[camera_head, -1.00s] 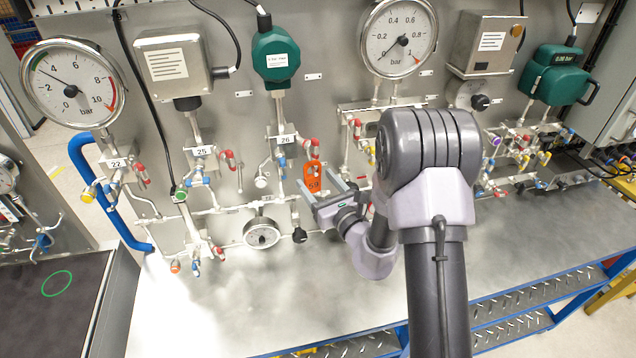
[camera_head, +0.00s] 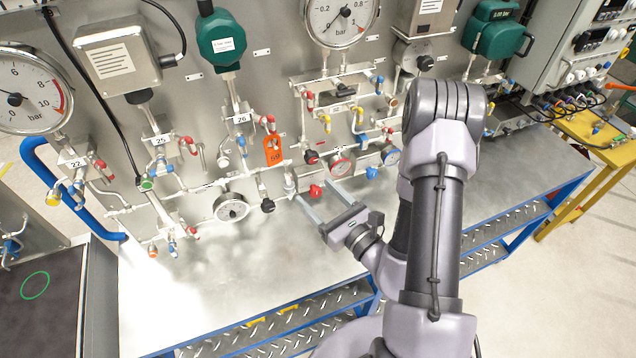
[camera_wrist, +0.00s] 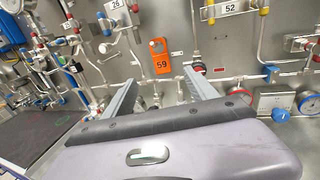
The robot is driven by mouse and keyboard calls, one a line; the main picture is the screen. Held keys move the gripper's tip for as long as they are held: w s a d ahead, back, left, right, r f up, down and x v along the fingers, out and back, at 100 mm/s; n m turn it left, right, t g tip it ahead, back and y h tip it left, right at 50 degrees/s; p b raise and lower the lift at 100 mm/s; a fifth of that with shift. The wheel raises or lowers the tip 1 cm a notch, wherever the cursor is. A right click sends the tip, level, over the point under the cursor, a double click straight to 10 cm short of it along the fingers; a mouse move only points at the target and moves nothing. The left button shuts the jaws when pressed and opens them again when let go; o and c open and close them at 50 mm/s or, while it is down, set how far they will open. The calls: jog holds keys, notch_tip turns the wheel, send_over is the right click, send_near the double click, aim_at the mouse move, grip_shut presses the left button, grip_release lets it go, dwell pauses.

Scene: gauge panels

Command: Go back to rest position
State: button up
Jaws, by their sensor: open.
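My gripper (camera_head: 322,205) is open and empty in the head view. It is in front of the panel, over the grey bench top (camera_head: 270,255), with its two fingers pointing toward the panel. In the wrist view its fingers (camera_wrist: 160,95) reach up toward the panel with a clear gap between them. An orange tag marked 59 (camera_head: 273,152) hangs on the panel near the label 26. The tag also shows in the wrist view (camera_wrist: 160,60), between and beyond the fingers, apart from them.
A large dial gauge (camera_head: 28,90) is at the left and another (camera_head: 340,18) at the top. Small gauges and coloured valves line the panel. A blue pipe (camera_head: 62,195) curves at the left. A yellow table (camera_head: 590,130) stands at the right. Bench space left of my gripper is clear.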

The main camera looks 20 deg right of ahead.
jog(key=s+a+r+n+g+y+b, duration=0.1)
jog(key=s+a+n+g+y+b, duration=0.25)
jog(key=a+n+y+b, duration=0.35)
jog(key=s+a+r+n+g+y+b, duration=0.2)
jog(key=a+n+g+y+b, duration=0.3)
jog(key=a, duration=0.4)
jog(key=s+a+f+n+g+b, duration=0.3)
jog(key=s+a+n+g, duration=0.2)
jog(key=s+n+g, duration=0.25)
jog(key=s+d+f+n+g+h+b, duration=0.25)
jog(key=s+f+n+h+b, duration=0.35)
jog(key=s+f+h+b, duration=0.3)
jog(key=w+d+f+n+t+h+b, duration=0.1)
jog(key=w+d+n+t+h+b, duration=0.2)
jog(key=d+t+h+b, duration=0.2)
jog(key=d+t, duration=0.2)
jog(key=d, duration=0.2)
jog(key=shift+w+d+f+h, duration=0.15)
jog(key=shift+w+f+h, duration=0.05)
jog(key=shift+w+h, duration=0.1)
